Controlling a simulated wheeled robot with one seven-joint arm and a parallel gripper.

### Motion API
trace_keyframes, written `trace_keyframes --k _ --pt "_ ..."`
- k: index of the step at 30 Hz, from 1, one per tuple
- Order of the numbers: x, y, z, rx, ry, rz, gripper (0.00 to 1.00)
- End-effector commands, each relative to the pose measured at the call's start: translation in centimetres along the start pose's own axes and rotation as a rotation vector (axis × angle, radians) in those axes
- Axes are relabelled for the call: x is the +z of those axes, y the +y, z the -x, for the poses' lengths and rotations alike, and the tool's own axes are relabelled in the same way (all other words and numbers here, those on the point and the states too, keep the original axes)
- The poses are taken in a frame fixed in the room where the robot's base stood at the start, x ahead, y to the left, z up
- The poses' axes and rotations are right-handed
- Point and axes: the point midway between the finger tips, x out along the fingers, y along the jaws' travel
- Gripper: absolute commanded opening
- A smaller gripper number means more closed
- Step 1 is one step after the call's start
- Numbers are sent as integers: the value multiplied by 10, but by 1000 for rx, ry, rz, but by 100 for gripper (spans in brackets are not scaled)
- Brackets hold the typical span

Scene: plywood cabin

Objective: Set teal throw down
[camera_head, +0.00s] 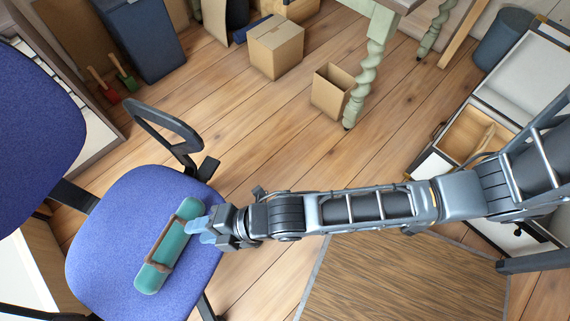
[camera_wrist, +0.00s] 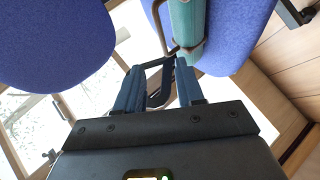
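The teal throw (camera_head: 175,246) is a rolled bundle with brown straps and a brown handle strip. It lies diagonally on the blue seat of an office chair (camera_head: 105,237). In the wrist view, the throw (camera_wrist: 186,25) is at the top, against the blue seat (camera_wrist: 235,30). My gripper (camera_head: 202,231) is at the throw's right side, its blue fingers pointing at it. In the wrist view, the fingers of my gripper (camera_wrist: 158,70) are apart, with a brown strap loop close to their tips. I cannot tell whether they touch the strap.
The chair's dark armrest (camera_head: 165,130) rises behind the seat, and its blue backrest (camera_head: 35,135) is at left. A closed cardboard box (camera_head: 275,47), an open one (camera_head: 331,92) and a green table leg (camera_head: 368,75) stand farther back. Wooden floor between is clear.

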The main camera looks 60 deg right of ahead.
Motion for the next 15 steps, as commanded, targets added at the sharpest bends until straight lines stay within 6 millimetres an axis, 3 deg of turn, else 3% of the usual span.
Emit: trace_keyframes --k 3,7,11,15 --pt "24 -5 45 37 -40 -147 38" --pt "41 -6 111 108 -76 -383 38" --pt "42 0 176 192 -96 -633 38" --pt "30 14 241 295 -103 -906 38"
